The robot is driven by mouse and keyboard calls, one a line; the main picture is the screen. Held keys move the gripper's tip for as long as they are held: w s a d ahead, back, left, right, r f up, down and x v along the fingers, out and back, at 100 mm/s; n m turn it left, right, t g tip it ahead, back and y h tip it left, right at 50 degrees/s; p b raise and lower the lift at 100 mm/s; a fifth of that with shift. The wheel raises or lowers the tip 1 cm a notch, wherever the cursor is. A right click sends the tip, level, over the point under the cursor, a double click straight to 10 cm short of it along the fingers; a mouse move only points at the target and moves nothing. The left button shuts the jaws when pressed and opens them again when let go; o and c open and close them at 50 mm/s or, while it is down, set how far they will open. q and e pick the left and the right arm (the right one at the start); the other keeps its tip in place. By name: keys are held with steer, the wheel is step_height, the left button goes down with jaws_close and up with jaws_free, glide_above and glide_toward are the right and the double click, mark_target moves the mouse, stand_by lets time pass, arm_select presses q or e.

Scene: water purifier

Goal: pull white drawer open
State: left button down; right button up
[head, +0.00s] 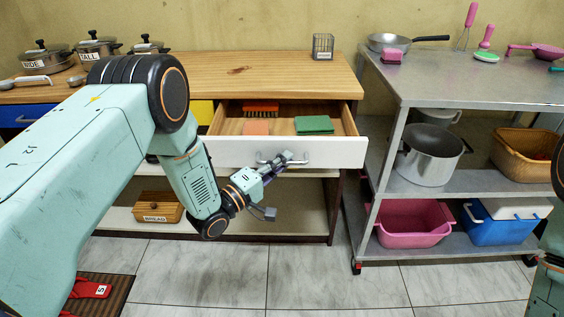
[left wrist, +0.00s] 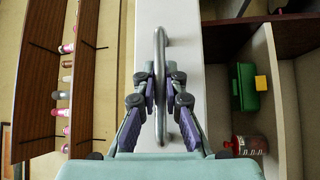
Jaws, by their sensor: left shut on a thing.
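The white drawer (head: 340,152) under the wooden counter is pulled out, and its inside shows from above. Its front carries a grey bar handle (head: 301,160). My left gripper (head: 285,161) is at the handle. In the left wrist view, my left gripper (left wrist: 160,85) has its fingers closed around the middle of the handle (left wrist: 160,42), against the white drawer front (left wrist: 184,20). My right gripper is outside the view; only part of my right arm shows at the right edge.
In the drawer lie an orange brush (head: 261,108), an orange sponge (head: 256,128) and a green sponge (head: 314,124). A metal shelf cart (head: 470,88) stands to the right. A bread box (head: 157,207) sits on the lower shelf. The tiled floor (head: 300,270) in front is clear.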

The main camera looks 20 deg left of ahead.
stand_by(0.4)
arm_select(q)
steer(key=c, duration=1.7)
jaws_free()
steer(key=v, duration=1.2)
